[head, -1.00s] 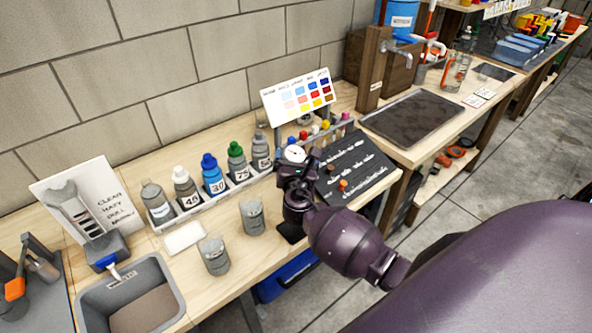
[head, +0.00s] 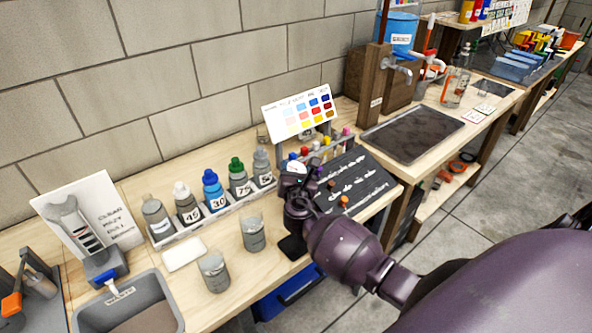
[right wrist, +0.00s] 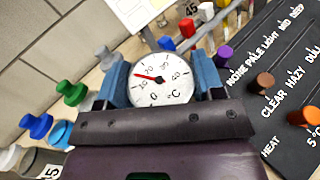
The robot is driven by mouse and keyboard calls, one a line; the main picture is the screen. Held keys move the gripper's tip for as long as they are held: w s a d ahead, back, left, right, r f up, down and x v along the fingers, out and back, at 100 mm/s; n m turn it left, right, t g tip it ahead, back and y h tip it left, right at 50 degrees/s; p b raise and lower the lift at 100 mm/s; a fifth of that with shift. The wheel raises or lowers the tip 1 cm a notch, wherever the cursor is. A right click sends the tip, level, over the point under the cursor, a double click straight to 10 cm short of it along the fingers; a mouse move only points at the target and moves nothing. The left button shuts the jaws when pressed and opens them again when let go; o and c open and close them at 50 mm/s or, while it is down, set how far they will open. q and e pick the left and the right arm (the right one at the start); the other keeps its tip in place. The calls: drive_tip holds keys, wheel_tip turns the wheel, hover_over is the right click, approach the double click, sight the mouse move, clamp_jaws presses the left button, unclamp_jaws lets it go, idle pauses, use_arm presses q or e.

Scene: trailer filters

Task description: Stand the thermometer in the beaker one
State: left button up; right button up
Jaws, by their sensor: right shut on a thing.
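The thermometer shows in the right wrist view as a round white dial (right wrist: 160,80) with a red needle and a °C mark. My right gripper (right wrist: 163,85) is shut on it, one blue finger on each side of the dial. In the head view the right gripper (head: 296,182) is over the bench by the dark board, with the white dial (head: 295,167) at its tip. The thermometer's stem is hidden. Two grey beakers stand on the bench left of the gripper, a nearer one (head: 214,272) and a farther one (head: 252,234). Which is beaker one cannot be read. My left gripper is not visible.
A rack (head: 215,211) of several numbered bottles stands behind the beakers. A white pad (head: 183,253) and a grey waste basin (head: 125,305) lie to the left. The dark board (head: 352,180) with coloured knobs and a colour chart (head: 300,112) are near the gripper.

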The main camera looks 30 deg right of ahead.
drive_tip(key=shift+r+p, duration=1.45)
drive_tip(key=shift+r, duration=0.05)
drive_tip(key=shift+r+p, duration=0.65)
drive_tip(key=shift+r, duration=0.05)
drive_tip(key=shift+r+p, duration=0.45)
drive_tip(key=shift+p, duration=0.05)
drive_tip(key=shift+r, duration=0.3)
drive_tip(key=shift+r+p, duration=0.5)
drive_tip(key=shift+r, duration=0.35)
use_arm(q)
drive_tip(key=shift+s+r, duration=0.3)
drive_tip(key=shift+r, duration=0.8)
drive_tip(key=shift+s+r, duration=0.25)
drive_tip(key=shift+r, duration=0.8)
use_arm(e)
drive_tip(key=shift+r, duration=2.45)
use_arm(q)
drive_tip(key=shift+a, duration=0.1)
